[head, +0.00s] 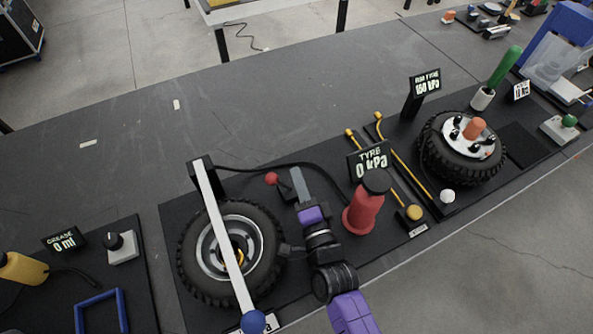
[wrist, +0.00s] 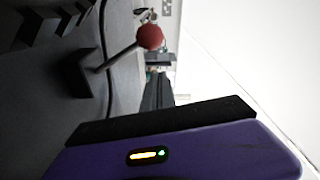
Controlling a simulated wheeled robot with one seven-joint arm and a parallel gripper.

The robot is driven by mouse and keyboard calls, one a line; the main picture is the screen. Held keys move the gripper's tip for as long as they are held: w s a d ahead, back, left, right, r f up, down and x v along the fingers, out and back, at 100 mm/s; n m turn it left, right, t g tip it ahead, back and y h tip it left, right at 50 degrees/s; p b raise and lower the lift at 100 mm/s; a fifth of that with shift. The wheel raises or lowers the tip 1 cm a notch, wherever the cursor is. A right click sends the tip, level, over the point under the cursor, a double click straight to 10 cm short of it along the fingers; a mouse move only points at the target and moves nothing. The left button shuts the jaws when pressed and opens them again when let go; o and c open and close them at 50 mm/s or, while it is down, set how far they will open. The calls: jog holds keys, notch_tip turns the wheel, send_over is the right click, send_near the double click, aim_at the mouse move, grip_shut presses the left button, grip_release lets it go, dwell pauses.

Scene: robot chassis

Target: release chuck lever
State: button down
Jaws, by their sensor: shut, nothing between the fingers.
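The chuck lever is a short grey rod with a red ball knob (head: 271,179), standing beside the tyre (head: 190,262) in the head view. In the wrist view the red ball (wrist: 150,37) sits at upper centre, with its grey rod slanting down-left to a dark base. My gripper (head: 298,176) is shut and empty. In the head view its fingertips appear just right of the red ball. I cannot tell for sure whether they touch it. The lever's base is hard to make out in the head view.
A white bar with a blue ball end (head: 254,321) crosses the tyre. A red cylinder with a black cap (head: 363,212) stands right of my gripper, before the "0 kPa" sign (head: 370,163). A black hose (head: 250,169) runs behind the lever.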

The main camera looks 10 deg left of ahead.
jog(key=v, duration=0.8)
jog(key=shift+w+d, duration=0.2)
jog(key=shift+d, duration=0.05)
